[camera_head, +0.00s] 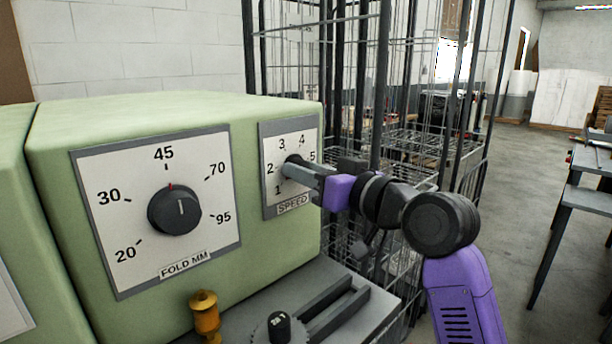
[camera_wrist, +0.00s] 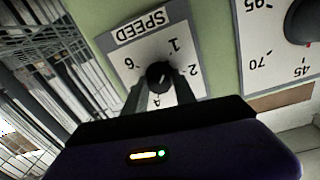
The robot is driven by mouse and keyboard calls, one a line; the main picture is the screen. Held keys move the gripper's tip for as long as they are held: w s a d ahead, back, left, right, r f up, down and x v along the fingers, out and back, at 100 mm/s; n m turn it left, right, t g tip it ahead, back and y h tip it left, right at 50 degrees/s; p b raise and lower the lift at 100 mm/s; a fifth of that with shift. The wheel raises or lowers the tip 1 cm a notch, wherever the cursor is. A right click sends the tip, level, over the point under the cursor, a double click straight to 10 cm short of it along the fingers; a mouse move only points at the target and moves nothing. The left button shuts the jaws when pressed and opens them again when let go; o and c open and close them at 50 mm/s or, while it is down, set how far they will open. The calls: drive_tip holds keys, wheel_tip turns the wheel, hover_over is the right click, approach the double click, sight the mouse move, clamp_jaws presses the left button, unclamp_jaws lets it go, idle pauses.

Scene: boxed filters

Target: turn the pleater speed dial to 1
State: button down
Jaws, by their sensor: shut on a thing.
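The speed dial is a small dark knob (camera_head: 291,161) on a white plate with a grey border (camera_head: 270,205), marked SPEED, on the green machine's front. In the wrist view, the plate appears turned over and the dark knob (camera_wrist: 158,72) sits between my two fingers. My gripper (camera_head: 298,170) reaches in from the right and is shut on the knob; it also shows in the wrist view (camera_wrist: 160,84). A small light mark shows on the knob in the wrist view, but I cannot tell which number it points at. My fingers hide part of the scale.
A larger FOLD MM dial (camera_head: 174,210) is left of the speed plate. Below are a brass-coloured knob (camera_head: 205,312) and a dark knob (camera_head: 279,327) beside a grey slotted ledge (camera_head: 335,300). A wire cage (camera_head: 400,140) stands close behind my gripper.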

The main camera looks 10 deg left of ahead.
drive_tip(key=shift+a, duration=0.1)
idle(0.3)
drive_tip(key=c, duration=1)
unclamp_jaws()
drive_tip(key=v, duration=0.7)
drive_tip(key=shift+s+d+f, duration=0.1)
drive_tip(key=shift+s+d, duration=0.15)
drive_tip(key=shift+d, duration=0.05)
